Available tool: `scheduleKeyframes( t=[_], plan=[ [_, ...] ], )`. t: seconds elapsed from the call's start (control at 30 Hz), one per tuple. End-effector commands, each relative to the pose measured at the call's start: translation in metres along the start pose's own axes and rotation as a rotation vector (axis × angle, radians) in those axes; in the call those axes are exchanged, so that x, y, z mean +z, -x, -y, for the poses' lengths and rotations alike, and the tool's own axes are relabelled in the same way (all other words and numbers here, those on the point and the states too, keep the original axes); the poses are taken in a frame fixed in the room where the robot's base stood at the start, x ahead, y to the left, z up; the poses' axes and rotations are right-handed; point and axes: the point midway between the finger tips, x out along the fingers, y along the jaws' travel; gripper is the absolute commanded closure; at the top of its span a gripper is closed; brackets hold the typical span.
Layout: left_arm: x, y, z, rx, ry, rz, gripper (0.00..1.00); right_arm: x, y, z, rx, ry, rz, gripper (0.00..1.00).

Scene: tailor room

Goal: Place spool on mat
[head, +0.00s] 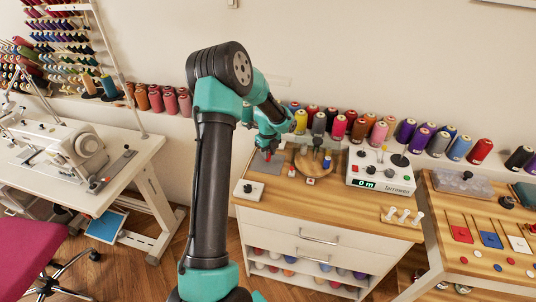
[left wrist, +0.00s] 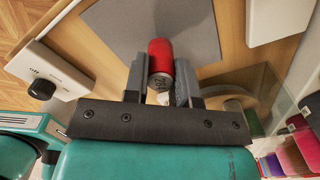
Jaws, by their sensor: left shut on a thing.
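A red spool (left wrist: 160,50) with a pale grey end sits between the two fingers of my left gripper (left wrist: 161,82), which is shut on it. The spool also shows in the head view as a small red spot (head: 267,157) below the left gripper (head: 268,147). The flat grey mat (left wrist: 125,30) lies on the wooden cabinet top, and in the head view (head: 257,167) it is partly covered by the gripper. The spool overlaps the mat in both views; I cannot tell whether they touch. My right gripper is not in view.
A white box with a black knob (head: 249,189) stands just in front of the mat. A round wooden stand (head: 309,163) is to its right, then a white control box (head: 380,176). Several thread spools line the wall behind. The front of the wooden top (head: 330,206) is mostly clear.

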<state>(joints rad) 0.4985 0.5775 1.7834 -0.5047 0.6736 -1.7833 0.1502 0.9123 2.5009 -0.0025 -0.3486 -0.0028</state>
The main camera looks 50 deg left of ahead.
Motion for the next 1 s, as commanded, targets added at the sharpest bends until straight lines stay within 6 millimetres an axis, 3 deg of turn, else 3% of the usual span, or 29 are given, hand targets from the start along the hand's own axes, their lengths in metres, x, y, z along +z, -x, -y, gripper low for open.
scheduleKeyframes(
  t=[0.1, 0.5, 0.53, 0.7, 0.8, 1.0],
  plan=[
    [0.0003, -0.0096, -0.0002, -0.001, 0.001, 0.0, 0.97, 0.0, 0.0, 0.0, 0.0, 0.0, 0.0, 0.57],
    [0.0002, -0.0133, -0.0002, -0.001, 0.0, 0.0, 0.97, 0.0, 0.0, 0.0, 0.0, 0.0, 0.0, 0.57],
    [0.0003, -0.0132, -0.0001, -0.001, 0.0, 0.0, 0.73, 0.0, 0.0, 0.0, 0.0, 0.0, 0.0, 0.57],
    [0.0003, -0.0129, -0.0001, -0.001, 0.001, 0.0, 0.57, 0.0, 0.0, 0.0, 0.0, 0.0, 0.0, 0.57],
    [0.0003, -0.0128, -0.0001, -0.001, 0.001, 0.0, 0.5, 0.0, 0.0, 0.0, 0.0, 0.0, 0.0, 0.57],
    [0.0003, -0.0126, 0.0, -0.001, 0.001, 0.0, 0.5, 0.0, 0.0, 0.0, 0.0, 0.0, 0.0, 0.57]
  ],
)
